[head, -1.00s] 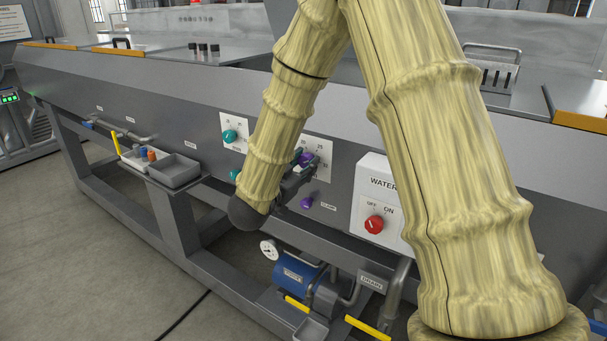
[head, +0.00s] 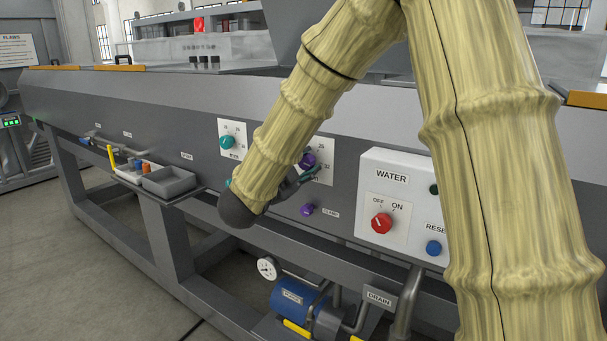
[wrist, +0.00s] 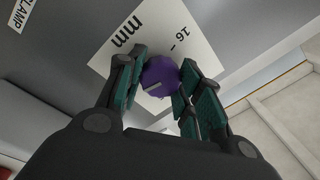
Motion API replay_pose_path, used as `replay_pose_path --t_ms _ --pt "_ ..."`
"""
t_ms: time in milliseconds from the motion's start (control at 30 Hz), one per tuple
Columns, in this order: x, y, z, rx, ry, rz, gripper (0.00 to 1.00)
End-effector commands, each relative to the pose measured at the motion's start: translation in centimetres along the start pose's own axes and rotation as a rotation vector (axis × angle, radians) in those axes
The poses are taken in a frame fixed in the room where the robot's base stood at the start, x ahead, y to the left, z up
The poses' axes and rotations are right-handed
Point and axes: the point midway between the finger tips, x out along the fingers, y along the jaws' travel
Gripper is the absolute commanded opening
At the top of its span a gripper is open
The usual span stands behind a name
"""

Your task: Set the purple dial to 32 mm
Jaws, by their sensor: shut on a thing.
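The purple dial (head: 308,160) sits on a white scale plate (head: 326,150) on the machine's grey front panel. Numbers such as 25 and 32 show on the plate's right side in the head view. In the wrist view the purple dial (wrist: 160,77) is between the two green-padded fingers of my gripper (wrist: 160,88), which is shut on it. A pale pointer mark shows on the dial. The plate there shows "16" and "mm" upside down. My arm hides the plate's left part in the head view, so I cannot tell the exact setting.
A teal dial (head: 227,142) is left of my arm. A purple clamp knob (head: 307,210) is below the plate. A WATER box with a red switch (head: 381,223) and blue reset button (head: 433,248) stands to the right. A grey tray (head: 168,181) is at left.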

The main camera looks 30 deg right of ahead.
Motion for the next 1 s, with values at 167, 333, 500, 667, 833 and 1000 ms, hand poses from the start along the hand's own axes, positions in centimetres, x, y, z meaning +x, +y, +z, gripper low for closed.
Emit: replay_pose_path --t_ms 167,333,500,667,833,1000 --pt "-0.04 0.19 0.07 0.035 0.002 0.002 0.12" --pt "-0.04 0.12 0.04 0.045 0.002 0.003 0.12" --pt "-0.04 0.12 0.03 0.045 0.002 0.003 0.12" --pt "-0.04 0.14 0.04 0.044 0.002 0.003 0.43" --pt "-0.03 0.09 0.03 0.044 0.002 0.002 0.58" --pt "-0.02 0.06 0.02 0.045 0.002 0.002 0.58"
